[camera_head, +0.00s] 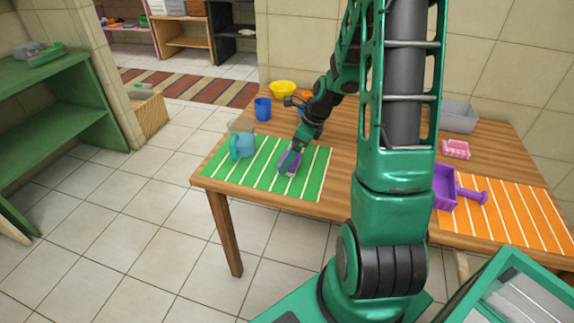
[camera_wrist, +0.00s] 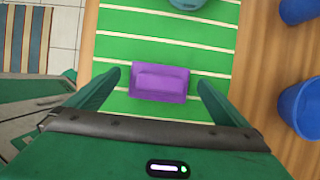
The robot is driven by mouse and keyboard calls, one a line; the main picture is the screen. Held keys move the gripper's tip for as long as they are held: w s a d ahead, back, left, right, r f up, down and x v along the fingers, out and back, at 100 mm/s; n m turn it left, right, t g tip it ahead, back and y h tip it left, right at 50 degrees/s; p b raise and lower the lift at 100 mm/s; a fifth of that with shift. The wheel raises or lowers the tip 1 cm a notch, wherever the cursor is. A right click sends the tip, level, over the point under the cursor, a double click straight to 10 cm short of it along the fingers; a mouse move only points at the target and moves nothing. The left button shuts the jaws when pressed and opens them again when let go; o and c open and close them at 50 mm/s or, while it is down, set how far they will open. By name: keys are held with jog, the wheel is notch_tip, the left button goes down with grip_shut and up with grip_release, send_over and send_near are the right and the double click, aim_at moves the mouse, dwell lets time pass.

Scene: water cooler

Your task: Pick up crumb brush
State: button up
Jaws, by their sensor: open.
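A small purple block-shaped thing, which looks to be the crumb brush (camera_wrist: 160,83), lies on the green striped mat (camera_wrist: 180,52). In the head view it shows only partly, a purple patch (camera_head: 291,163) at my gripper. My gripper (camera_head: 290,158) reaches down over the mat. In the wrist view, the fingers of my gripper (camera_wrist: 159,78) are spread apart, one on each side of the brush, with green mat visible in both gaps. The gripper is open and holds nothing. I cannot tell how high the fingertips are above the mat.
A teal pitcher (camera_head: 243,146) stands on the mat's left part, with a blue cup (camera_head: 263,109) and yellow bowl (camera_head: 283,88) behind. Right of my arm are a purple dustpan (camera_head: 446,187), an orange striped mat (camera_head: 510,215), a pink rack-like item (camera_head: 456,149) and a grey bin (camera_head: 458,117).

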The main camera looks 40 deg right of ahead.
jog(key=shift+w+a+f, duration=0.15)
jog(key=shift+f, duration=0.45)
jog(key=c, duration=1.1)
jog(key=shift+r, duration=0.1)
jog(key=shift+r, duration=0.55)
notch_tip(320, 180, up, 3)
jog(key=shift+f, duration=0.15)
jog(key=s+a+r, duration=0.2)
jog(key=a, duration=0.1)
jog(key=s+a+r, duration=0.2)
jog(key=a, duration=0.1)
jog(key=s+a+r, duration=0.2)
jog(key=a+r, duration=0.1)
jog(key=a, duration=0.1)
